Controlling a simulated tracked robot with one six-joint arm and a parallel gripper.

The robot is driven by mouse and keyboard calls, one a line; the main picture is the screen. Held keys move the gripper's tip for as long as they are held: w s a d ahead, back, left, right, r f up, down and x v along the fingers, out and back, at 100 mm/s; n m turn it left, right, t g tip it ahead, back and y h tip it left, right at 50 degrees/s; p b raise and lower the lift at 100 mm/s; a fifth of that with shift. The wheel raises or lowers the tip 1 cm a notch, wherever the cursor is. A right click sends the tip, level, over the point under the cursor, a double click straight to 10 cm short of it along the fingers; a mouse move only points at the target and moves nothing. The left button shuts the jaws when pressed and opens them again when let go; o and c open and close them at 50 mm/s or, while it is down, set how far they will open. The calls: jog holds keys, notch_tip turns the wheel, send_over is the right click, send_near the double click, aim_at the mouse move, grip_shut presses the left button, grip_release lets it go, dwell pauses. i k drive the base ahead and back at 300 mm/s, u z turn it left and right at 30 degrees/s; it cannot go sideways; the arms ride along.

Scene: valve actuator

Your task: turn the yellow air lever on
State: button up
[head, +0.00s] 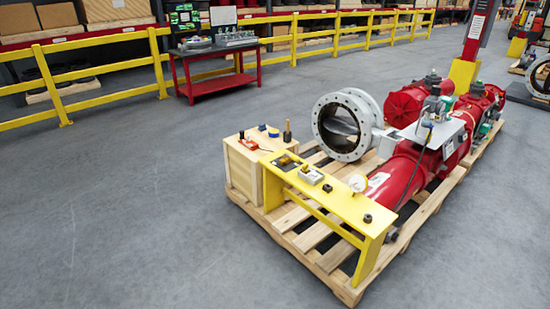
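A yellow bench (335,198) stands at the front of a wooden pallet. A small dark and brassy fitting (286,162) sits at its left end; it may carry the yellow air lever, but it is too small to tell the lever or its position. A pale box with dark tops (311,174) sits beside it, and a round white gauge (357,183) stands further right. A red valve actuator (405,165) lies behind the bench, with a grey flanged valve (343,126) at its left. My gripper is not in view.
A wooden crate (243,167) with small tools on top stands at the bench's left end. The pallet (318,262) edges stick out in front. Grey floor is clear at left and front. A red workbench (215,84) and yellow railing (105,64) stand behind.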

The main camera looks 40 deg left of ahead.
aim_at(294, 159)
jog(key=u, duration=1.8)
jog(key=i, duration=1.3)
jog(key=u, duration=0.4)
jog(key=i, duration=2.15)
jog(key=z, duration=0.2)
